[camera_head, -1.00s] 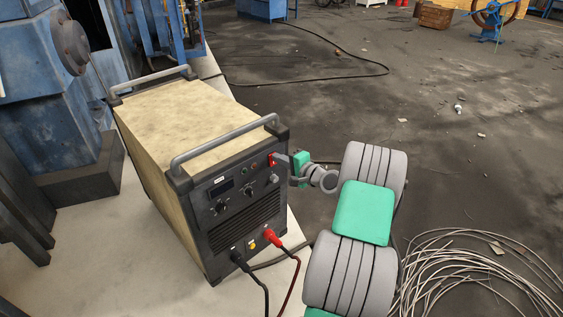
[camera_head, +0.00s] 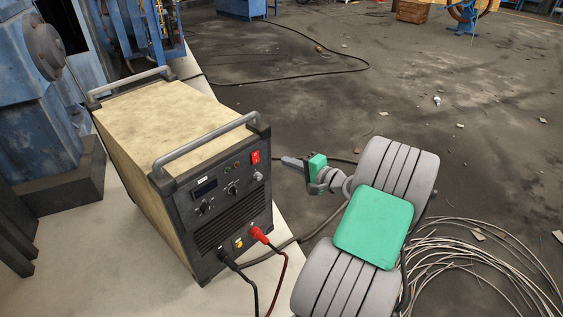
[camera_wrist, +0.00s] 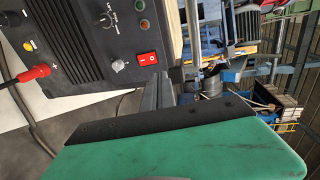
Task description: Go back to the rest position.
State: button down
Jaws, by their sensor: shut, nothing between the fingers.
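My gripper (camera_head: 287,161) is shut and empty. It stands in the air just right of the front panel of the welding machine (camera_head: 235,215), apart from it. The machine is a beige box with grey top handles and a black front. A red switch (camera_head: 255,157) sits at the panel's upper right. The green part of my gripper fills the lower part of that view.
A red plug (camera_head: 259,234) and a black plug with cables come out of the panel's lower edge. A coil of wire (camera_head: 480,255) lies on the floor at right. Blue machinery (camera_head: 35,130) stands at left. The dark floor beyond is mostly open.

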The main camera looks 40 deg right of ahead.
jog(key=shift+s, duration=0.15)
jog(key=a+r+n+g+y+p, duration=0.1)
jog(key=a+r+n+g+p, duration=0.4)
jog(key=a, duration=0.7)
jog(key=a+n+g, duration=0.4)
jog(key=a+n, duration=0.2)
jog(key=a, duration=0.6)
jog(key=s+a+r+n+g+h+p, duration=0.1)
jog(key=s+a+r+n, duration=0.1)
jog(key=s, duration=0.5)
jog(key=s+a+r+n+g+h+p, duration=0.2)
jog(key=s+a, duration=0.3)
jog(key=s, duration=0.3)
jog(key=shift+s+r+n+p, duration=0.3)
jog(key=shift+r+n, duration=0.4)
jog(key=shift+r, duration=0.05)
